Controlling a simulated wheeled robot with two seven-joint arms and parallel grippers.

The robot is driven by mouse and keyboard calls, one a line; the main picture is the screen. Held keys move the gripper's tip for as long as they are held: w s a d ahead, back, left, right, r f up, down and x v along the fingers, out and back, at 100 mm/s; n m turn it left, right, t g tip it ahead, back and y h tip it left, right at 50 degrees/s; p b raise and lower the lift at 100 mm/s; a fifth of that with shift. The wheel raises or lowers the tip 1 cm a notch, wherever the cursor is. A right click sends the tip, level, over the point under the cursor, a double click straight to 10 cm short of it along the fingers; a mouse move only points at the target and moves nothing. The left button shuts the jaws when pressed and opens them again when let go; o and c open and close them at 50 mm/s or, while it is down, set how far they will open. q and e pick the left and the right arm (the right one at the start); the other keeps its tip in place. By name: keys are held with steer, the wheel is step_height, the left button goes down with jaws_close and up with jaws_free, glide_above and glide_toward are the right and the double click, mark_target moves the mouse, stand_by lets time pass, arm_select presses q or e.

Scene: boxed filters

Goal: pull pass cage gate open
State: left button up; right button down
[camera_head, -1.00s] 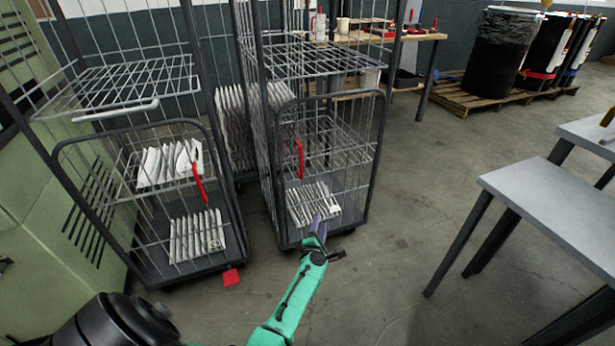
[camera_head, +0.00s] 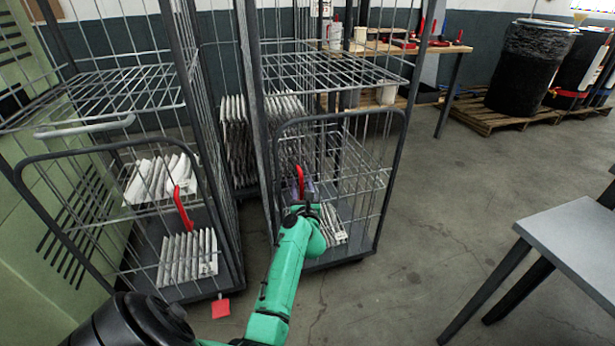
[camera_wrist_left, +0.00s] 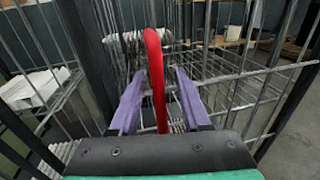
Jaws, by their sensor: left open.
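The right-hand cage has a wire gate with a dark rounded frame (camera_head: 340,115), standing upright across the cage's front. Its red handle (camera_head: 299,180) is on the left side of the gate. My left gripper (camera_head: 306,190) is at that handle, partly hidden behind its own wrist. In the left wrist view the red handle (camera_wrist_left: 156,75) stands between the open purple fingers (camera_wrist_left: 158,88), with a gap visible on each side. The left-hand cage has a similar gate (camera_head: 95,150) with its own red handle (camera_head: 183,208). My right gripper is not in view.
White boxed filters (camera_head: 188,258) stand in rows inside the left cage, and more (camera_head: 333,224) in the right cage. A red tag (camera_head: 221,307) lies by the left cage. A grey table (camera_head: 570,240) stands at the right. The floor between is clear.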

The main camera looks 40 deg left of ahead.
arm_select(q)
steer(key=shift+s+r, duration=0.2)
steer(key=shift+c, duration=0.6)
jaws_close()
stand_by(0.7)
